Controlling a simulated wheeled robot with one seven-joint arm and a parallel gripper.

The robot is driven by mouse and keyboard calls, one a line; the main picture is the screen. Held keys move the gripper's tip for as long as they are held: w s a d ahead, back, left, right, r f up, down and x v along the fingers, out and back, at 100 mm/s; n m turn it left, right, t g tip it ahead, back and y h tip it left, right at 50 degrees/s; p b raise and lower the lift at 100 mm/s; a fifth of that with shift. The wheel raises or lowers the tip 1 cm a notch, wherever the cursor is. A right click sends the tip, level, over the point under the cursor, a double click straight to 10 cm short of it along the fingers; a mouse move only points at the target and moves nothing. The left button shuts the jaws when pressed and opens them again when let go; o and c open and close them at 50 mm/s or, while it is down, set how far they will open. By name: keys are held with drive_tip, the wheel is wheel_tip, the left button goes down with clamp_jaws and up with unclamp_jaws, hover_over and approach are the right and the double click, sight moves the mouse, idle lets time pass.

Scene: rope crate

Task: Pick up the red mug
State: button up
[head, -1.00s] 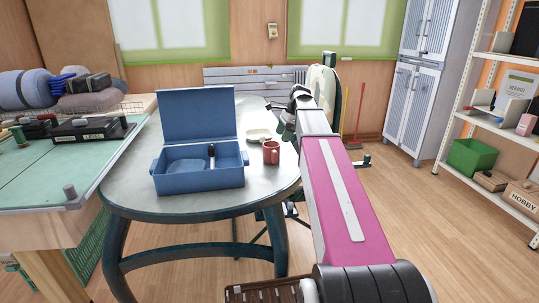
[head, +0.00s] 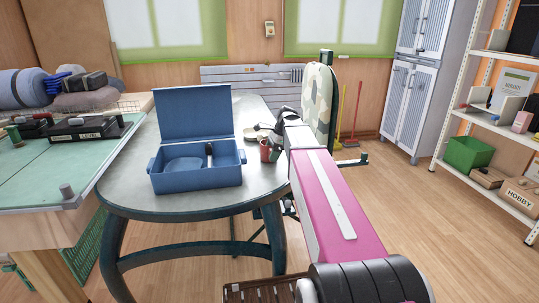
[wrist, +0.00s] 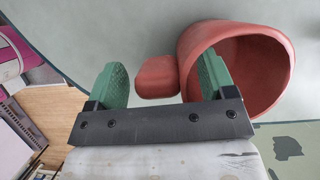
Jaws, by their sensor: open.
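The red mug (head: 264,154) stands on the oval grey table (head: 130,185), right of the blue crate, partly hidden by my gripper (head: 273,142) in the head view. In the wrist view the mug (wrist: 285,60) is at the right, its open mouth facing the camera. Its handle (wrist: 150,78) shows between the two green fingers of my gripper (wrist: 160,75). The fingers are spread, with a gap visible on the left of the handle. The right finger overlaps the mug's body in the picture; I cannot tell whether it touches.
The blue crate (head: 218,182) with its lid raised stands left of the mug. A small pale dish (head: 250,134) is behind the mug. A green workbench (head: 40,180) with tools adjoins at left. A camouflage-patterned board (head: 318,100) stands behind my arm.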

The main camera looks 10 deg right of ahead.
drive_tip(key=c, duration=1.2)
drive_tip(key=shift+r, duration=0.15)
wheel_tip(320, 180, up, 10)
drive_tip(key=shift+f, duration=0.1)
